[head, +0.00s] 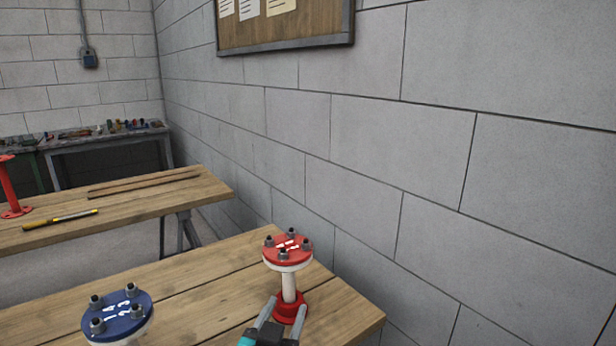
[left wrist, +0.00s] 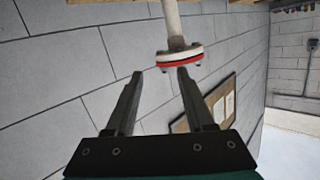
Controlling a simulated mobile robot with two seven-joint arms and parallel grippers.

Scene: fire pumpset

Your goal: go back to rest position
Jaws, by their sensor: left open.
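My left gripper (head: 287,302) is at the bottom of the head view, open and empty. Its two fingers stand apart in front of the red base of a white pipe stand with a red bolted flange (head: 288,252) on top. In the left wrist view, the open fingers (left wrist: 160,73) point toward the white pipe and its red-and-white flange (left wrist: 180,55), which appears beyond the fingertips. I cannot tell the exact gap to the pipe. My right gripper is in neither view.
A blue bolted flange (head: 118,312) stands at the front left of the wooden table (head: 200,295). A second table (head: 130,205) behind bears a red stand (head: 8,190), a yellow tool (head: 60,219) and wood strips. A block wall (head: 440,150) borders the tables on the right.

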